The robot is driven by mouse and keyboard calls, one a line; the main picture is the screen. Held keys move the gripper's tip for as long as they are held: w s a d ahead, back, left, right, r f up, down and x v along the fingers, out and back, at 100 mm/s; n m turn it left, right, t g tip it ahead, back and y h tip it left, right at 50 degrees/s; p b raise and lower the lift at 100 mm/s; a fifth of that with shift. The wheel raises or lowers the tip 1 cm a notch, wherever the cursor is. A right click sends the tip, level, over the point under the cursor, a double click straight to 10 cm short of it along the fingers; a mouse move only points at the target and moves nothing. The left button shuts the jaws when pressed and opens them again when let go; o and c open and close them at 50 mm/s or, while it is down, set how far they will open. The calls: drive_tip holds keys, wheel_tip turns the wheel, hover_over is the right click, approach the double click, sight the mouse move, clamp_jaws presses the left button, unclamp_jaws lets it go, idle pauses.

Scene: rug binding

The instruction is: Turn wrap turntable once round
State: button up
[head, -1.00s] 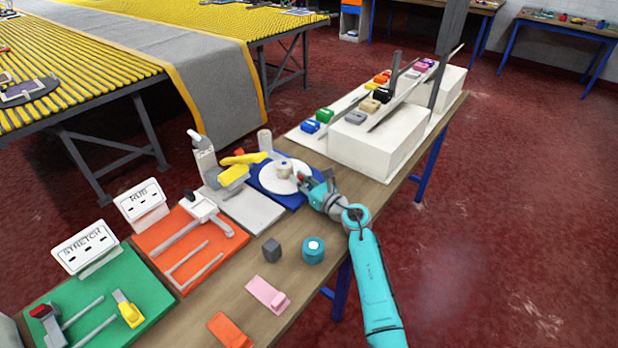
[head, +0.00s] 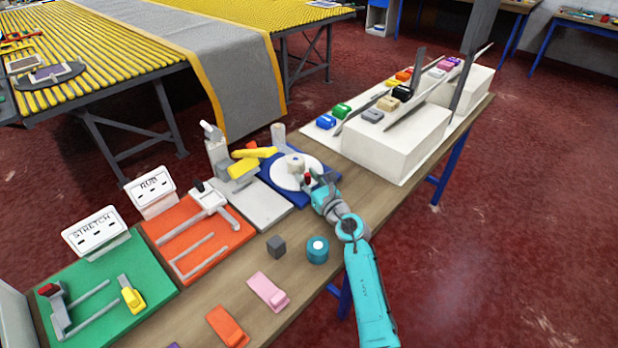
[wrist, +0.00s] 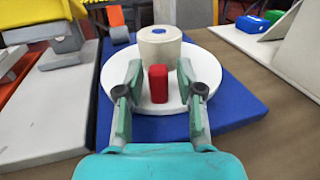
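The wrap turntable is a round white disc (wrist: 227,83) on a blue base (wrist: 190,128); its disc also shows in the head view (head: 283,181). A cream cylinder with a blue dot on top (wrist: 160,47) stands on the disc. A small red upright knob (wrist: 158,84) stands near the disc's front edge. My gripper (wrist: 159,88) is open, with one finger on each side of the red knob. A gap shows between the knob and each finger. In the head view my gripper (head: 316,184) is at the turntable's right front edge.
A yellow-handled device on a grey plate (head: 265,208) stands left of the turntable. White blocks with coloured clips (head: 388,148) stand at the back right. A teal cylinder (head: 317,250) and a dark grey cube (head: 276,246) lie in front, near my arm.

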drive_tip(key=shift+s+d, duration=0.1)
drive_tip(key=v, duration=1.2)
drive_tip(key=shift+c, duration=0.3)
